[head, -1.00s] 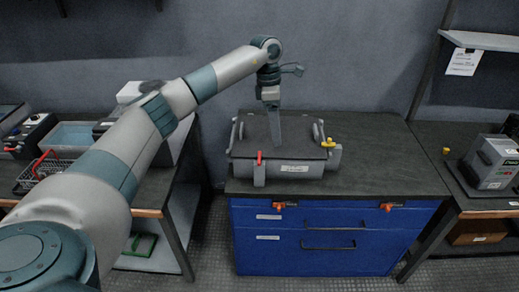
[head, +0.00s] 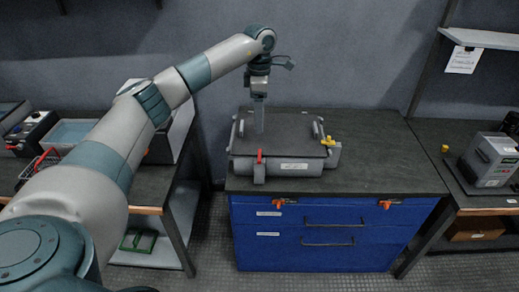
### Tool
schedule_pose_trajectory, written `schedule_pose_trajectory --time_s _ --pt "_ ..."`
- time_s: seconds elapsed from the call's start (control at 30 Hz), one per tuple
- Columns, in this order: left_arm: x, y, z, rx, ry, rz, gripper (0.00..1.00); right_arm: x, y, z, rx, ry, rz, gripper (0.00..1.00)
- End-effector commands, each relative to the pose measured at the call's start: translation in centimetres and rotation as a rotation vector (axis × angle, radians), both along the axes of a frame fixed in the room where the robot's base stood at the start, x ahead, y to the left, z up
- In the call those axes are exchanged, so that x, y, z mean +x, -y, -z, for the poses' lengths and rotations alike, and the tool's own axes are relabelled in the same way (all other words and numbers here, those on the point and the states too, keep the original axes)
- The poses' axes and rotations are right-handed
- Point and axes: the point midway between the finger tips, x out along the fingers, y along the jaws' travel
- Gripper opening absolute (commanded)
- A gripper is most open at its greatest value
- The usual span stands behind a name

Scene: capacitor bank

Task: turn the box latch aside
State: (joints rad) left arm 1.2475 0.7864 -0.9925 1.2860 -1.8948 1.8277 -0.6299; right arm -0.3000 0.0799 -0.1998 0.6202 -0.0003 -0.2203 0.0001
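A grey box (head: 285,148) with a dark lid sits on the dark top of a blue cabinet. A small red latch (head: 259,157) stands upright at the front left of the box. A yellow part (head: 328,141) sits at its front right corner. My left gripper (head: 259,131) points down over the left part of the lid, behind the red latch and apart from it. Its fingers look like one narrow strip, so I cannot tell if they are open, or whether they touch the lid. My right gripper is not in view.
The blue cabinet (head: 325,255) has orange catches on its upper drawer. The countertop (head: 385,155) right of the box is clear. A grey device (head: 490,158) stands on the right bench. A wire basket (head: 42,168) and other equipment stand on the left bench.

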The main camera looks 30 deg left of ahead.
Motion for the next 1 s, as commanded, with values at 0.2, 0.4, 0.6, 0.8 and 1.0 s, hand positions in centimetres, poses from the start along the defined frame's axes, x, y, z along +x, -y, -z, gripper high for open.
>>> schedule_pose_trajectory --time_s 0.2,0.4,0.6,0.8,1.0 --pt "-0.1 0.0 3.5 0.000 -0.004 0.000 0.72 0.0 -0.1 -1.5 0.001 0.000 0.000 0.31" --pt "-0.1 0.1 7.1 -0.001 -0.004 -0.001 0.72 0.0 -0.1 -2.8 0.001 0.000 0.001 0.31" --pt "-0.1 0.1 10.6 -0.001 -0.004 -0.002 0.72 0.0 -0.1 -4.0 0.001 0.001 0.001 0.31" --pt "-0.1 0.0 13.4 -0.002 -0.003 -0.002 0.72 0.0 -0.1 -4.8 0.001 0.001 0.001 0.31" --pt "0.0 0.0 14.6 0.000 0.000 -0.001 0.72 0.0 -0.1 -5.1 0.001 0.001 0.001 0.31"
